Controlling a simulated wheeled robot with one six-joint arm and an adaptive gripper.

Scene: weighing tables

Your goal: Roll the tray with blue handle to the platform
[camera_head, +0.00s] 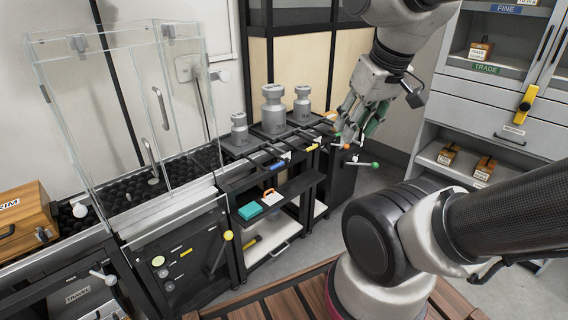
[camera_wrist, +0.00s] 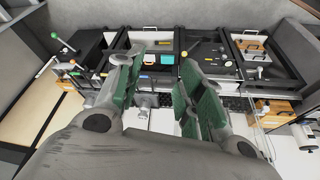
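In the head view, a blue handle (camera_head: 275,166) shows at the front of the leftmost dark tray (camera_head: 232,153), which bears the smallest grey metal weight (camera_head: 239,131). The platform is not marked; a bed of black rollers (camera_head: 138,192) lies inside the glass enclosure left of the tray. My gripper (camera_head: 358,128) is right of the trays, raised near the orange and green knobs, apart from the blue handle. In the wrist view its green-padded fingers (camera_wrist: 160,90) are spread, with nothing held between them. I cannot make out the blue handle for certain there.
A larger weight (camera_head: 273,108) and another weight (camera_head: 302,105) stand on the neighbouring trays. Yellow handle (camera_head: 312,147) and green knob (camera_head: 375,165) project at the front. The glass enclosure (camera_head: 120,110) has upright panes. A drawer cabinet (camera_head: 490,110) stands right. A shelf holds a teal box (camera_head: 250,210).

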